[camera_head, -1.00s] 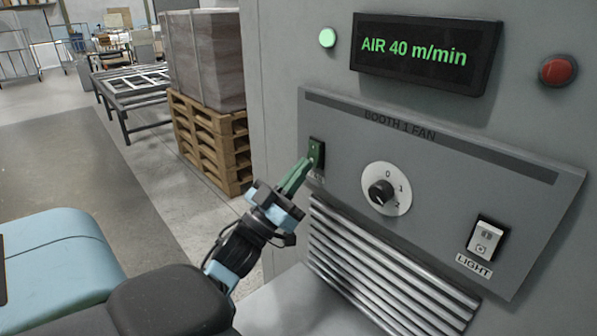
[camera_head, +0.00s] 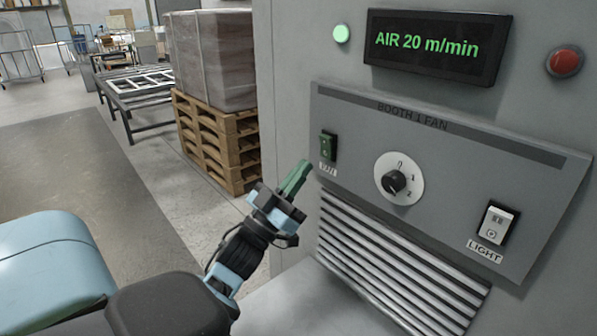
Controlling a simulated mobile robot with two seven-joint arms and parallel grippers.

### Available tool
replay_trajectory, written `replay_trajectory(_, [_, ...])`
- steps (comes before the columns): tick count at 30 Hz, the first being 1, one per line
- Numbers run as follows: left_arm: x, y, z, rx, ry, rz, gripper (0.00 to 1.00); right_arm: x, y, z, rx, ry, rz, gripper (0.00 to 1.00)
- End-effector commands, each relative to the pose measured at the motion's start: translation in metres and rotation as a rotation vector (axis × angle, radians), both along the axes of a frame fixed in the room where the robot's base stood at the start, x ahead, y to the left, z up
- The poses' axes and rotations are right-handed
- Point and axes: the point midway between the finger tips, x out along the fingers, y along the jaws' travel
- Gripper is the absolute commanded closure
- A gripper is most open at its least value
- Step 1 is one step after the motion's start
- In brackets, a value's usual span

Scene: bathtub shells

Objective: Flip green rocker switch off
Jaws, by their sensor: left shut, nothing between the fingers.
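The green rocker switch (camera_head: 327,146) sits in a black frame at the left end of the grey "BOOTH 1 FAN" panel (camera_head: 450,178). A small label, too small to read surely, is below it. My left gripper (camera_head: 303,167) is shut and empty, its green fingertips just left of and below the switch, apart from it. The display (camera_head: 436,47) above reads "AIR 20 m/min". My right gripper is not in view.
A black rotary knob (camera_head: 395,182) on a white dial is mid-panel. A white LIGHT switch (camera_head: 495,226) is at the right. A lit green lamp (camera_head: 341,34) and a red button (camera_head: 565,62) flank the display. A loaded pallet (camera_head: 218,143) stands behind left.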

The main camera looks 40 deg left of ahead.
Motion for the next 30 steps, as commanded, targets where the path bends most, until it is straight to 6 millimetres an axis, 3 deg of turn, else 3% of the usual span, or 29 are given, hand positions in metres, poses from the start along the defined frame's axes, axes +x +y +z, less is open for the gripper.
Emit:
replay_trajectory(6, [-0.024,0.002,-0.042,-0.002,0.013,0.0,1.0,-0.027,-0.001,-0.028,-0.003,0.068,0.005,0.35])
replay_trajectory(12, [-0.046,0.004,-0.068,-0.001,0.008,0.0,1.0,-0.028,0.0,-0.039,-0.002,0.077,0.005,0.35])
replay_trajectory(18, [-0.057,0.005,-0.08,0.0,0.003,0.0,1.0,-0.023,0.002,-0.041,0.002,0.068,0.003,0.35])
replay_trajectory(30, [-0.06,0.005,-0.08,0.0,0.0,0.0,1.0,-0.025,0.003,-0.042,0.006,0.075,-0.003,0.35])
